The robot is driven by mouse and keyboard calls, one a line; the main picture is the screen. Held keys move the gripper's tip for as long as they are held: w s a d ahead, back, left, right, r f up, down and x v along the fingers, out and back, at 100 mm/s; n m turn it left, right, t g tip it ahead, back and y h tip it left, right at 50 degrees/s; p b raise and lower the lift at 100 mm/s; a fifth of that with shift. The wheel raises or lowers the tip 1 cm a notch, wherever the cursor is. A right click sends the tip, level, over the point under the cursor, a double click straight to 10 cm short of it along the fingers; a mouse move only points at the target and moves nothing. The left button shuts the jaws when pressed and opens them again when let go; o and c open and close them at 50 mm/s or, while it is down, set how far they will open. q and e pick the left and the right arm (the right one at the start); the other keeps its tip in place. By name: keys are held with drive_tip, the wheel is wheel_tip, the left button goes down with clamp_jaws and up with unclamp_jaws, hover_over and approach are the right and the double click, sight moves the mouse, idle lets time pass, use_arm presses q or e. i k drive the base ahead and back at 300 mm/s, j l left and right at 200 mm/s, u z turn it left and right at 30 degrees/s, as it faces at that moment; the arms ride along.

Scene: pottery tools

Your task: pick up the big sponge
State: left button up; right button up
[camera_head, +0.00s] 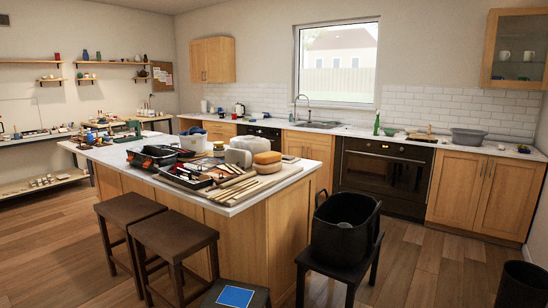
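A rounded tan-orange block that looks like the big sponge (268,157) rests near the right end of the island counter (293,172). A larger pale grey rounded block (238,153) stands just left of it; I cannot tell whether they touch. Several wooden sticks (234,189) lie on a board in front of the sponge. Neither of my grippers shows in this view.
A dark tool tray (188,177) and a black tool caddy (151,157) crowd the island. Two dark stools (174,236) stand before it. A black bin (343,228) sits on a stool to its right. Open wooden floor (440,268) lies at the right.

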sight(268, 158)
drive_tip(key=i+l+z, duration=0.15)
drive_tip(key=i, duration=0.55)
drive_tip(key=i+l+z, duration=0.15)
drive_tip(key=i, duration=0.6)
